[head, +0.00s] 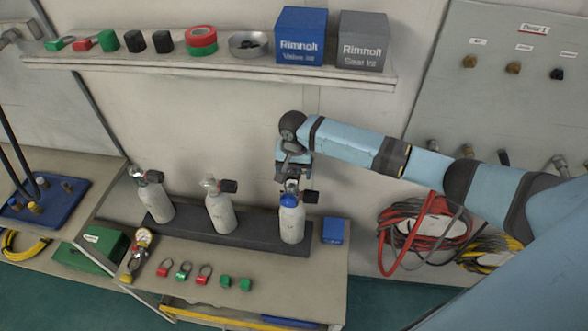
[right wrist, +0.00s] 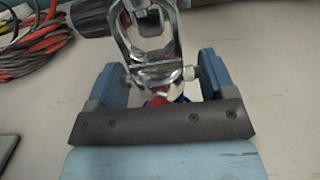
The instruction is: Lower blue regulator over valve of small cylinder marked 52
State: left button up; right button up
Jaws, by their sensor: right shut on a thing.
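Three small pale cylinders with metal valves and black knobs stand in a row: the left one (head: 154,200), the middle one (head: 219,212) and the right one (head: 292,224). I cannot read a 52 on any of them. My right gripper (head: 291,176) is above the right cylinder, shut on the regulator, whose blue part (head: 289,200) shows at that cylinder's top. In the right wrist view a chrome yoke (right wrist: 150,45) stands between the fingers, with a black knob (right wrist: 90,17) beside it. Whether the yoke is around the valve or just above it I cannot tell. My left gripper is out of view.
A dark strip (head: 255,238) lies under the cylinders on the bench. A blue box (head: 333,231) stands close right of the right cylinder. A gauge (head: 143,238) and several small red and green tags lie in front. A shelf (head: 215,66) with boxes runs above; coiled hoses (head: 425,225) hang at right.

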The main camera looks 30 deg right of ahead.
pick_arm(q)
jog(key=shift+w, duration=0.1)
pick_arm(e)
jog(key=shift+f, duration=0.2)
jog(key=shift+f, duration=0.25)
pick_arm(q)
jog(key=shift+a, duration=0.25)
pick_arm(e)
jog(key=shift+f, duration=0.1)
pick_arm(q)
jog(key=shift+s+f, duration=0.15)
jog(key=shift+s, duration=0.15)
pick_arm(e)
jog(key=shift+f, duration=0.2)
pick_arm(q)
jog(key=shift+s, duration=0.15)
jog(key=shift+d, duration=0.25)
pick_arm(e)
jog(key=shift+f, duration=0.15)
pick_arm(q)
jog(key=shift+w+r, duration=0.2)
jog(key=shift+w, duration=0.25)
pick_arm(e)
jog(key=shift+f, duration=0.1)
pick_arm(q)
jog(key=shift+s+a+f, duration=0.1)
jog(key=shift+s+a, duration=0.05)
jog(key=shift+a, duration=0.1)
pick_arm(e)
jog(key=shift+f, duration=0.3)
